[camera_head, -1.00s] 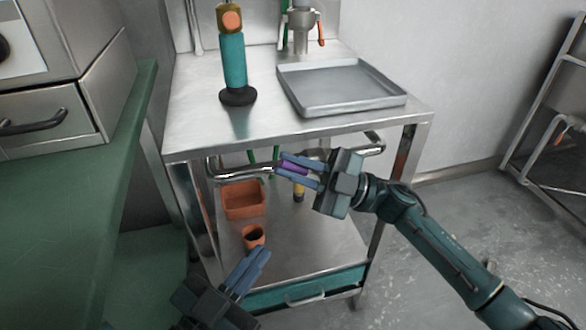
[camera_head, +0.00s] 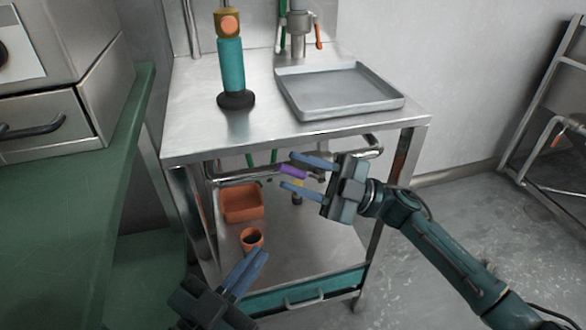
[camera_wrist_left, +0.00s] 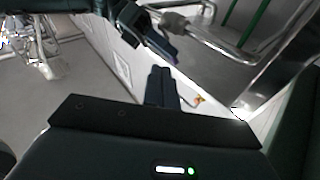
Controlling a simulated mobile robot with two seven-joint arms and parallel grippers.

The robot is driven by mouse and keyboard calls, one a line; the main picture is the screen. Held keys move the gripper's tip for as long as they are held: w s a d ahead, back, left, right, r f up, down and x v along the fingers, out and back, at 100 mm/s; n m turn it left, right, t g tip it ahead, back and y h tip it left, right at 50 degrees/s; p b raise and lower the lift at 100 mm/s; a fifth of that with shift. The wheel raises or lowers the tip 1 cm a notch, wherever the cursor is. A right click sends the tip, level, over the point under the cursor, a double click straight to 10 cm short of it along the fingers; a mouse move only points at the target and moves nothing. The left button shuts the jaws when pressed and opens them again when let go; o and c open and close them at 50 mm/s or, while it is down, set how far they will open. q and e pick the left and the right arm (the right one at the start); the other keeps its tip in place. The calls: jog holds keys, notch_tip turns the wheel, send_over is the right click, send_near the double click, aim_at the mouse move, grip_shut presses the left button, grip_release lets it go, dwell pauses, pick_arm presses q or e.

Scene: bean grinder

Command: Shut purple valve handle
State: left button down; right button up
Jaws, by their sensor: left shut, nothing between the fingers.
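The purple valve handle (camera_head: 293,172) sits on the pipework under the table's top, sloping slightly down to the right. My right gripper (camera_head: 287,170) is open, its blue fingers apart, one above and one below the handle. Whether either finger touches it cannot be told. My left gripper (camera_head: 257,259) is low in the head view, shut and empty, well below the handle. Its closed fingers also show in the left wrist view (camera_wrist_left: 162,88), where the handle cannot be made out clearly.
A steel table (camera_head: 205,130) carries a grey tray (camera_head: 340,92) and a teal grinder (camera_head: 232,65). A chrome rail (camera_head: 235,181) runs under its front edge. An orange bin (camera_head: 242,203) and orange cup (camera_head: 252,238) stand on the lower shelf. A green counter (camera_head: 60,200) is at left.

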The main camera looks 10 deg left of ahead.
jog(key=v, duration=1.1)
jog(key=shift+d+f+p, duration=0.15)
jog(key=shift+d+p, duration=0.15)
jog(key=shift+p, duration=0.1)
